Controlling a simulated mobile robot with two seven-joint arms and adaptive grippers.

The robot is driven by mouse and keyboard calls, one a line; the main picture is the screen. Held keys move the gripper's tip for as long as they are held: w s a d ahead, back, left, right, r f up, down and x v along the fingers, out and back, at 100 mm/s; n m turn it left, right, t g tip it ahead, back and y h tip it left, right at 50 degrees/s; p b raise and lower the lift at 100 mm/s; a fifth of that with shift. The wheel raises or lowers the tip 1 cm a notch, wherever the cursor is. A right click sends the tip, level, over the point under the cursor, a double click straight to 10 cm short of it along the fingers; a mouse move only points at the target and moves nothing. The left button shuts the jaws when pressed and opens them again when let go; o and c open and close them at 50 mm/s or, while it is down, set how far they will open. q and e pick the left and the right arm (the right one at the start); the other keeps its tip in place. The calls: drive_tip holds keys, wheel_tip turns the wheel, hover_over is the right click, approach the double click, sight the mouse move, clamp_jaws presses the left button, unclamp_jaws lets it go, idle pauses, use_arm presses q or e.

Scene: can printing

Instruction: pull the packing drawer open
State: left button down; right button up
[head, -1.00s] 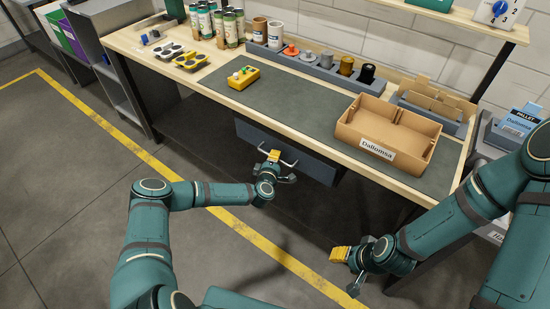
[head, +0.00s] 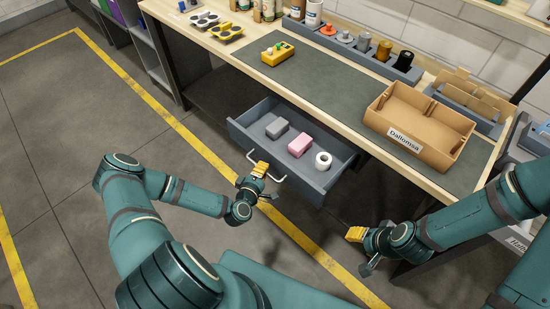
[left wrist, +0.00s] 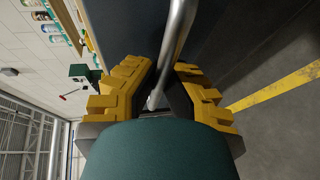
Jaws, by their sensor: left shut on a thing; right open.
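The packing drawer (head: 310,185) under the workbench stands open, pulled out toward me. Inside it lie a grey block (head: 276,128), a pink block (head: 299,145) and a white roll (head: 323,160). My left gripper (head: 261,169) is shut on the drawer's metal bar handle (head: 281,179). In the left wrist view the handle (left wrist: 178,45) runs between the yellow fingers of the left gripper (left wrist: 160,95). My right gripper (head: 357,236) is open and empty, low in front of the bench, to the right of the drawer.
The workbench (head: 235,72) carries a cardboard box (head: 440,120), a yellow button box (head: 277,53), yellow and grey trays, and a grey rack (head: 350,52) of spools. A yellow line (head: 200,150) crosses the floor. Open floor lies to the left.

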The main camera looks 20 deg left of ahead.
use_arm(q)
drive_tip(key=shift+s+a, duration=0.35)
drive_tip(key=shift+s, duration=0.55)
drive_tip(key=shift+s+a, duration=0.35)
drive_tip(key=shift+s, duration=0.5)
drive_tip(key=c, duration=1)
unclamp_jaws()
drive_tip(key=s, duration=0.4)
drive_tip(key=s+r, duration=0.1)
drive_tip(key=s, duration=0.2)
drive_tip(key=s+r, duration=0.1)
drive_tip(key=s, duration=0.3)
drive_tip(key=shift+s+d+r, duration=0.15)
drive_tip(key=shift+s+d, duration=0.15)
drive_tip(key=shift+s, duration=0.05)
drive_tip(key=shift+d, duration=0.1)
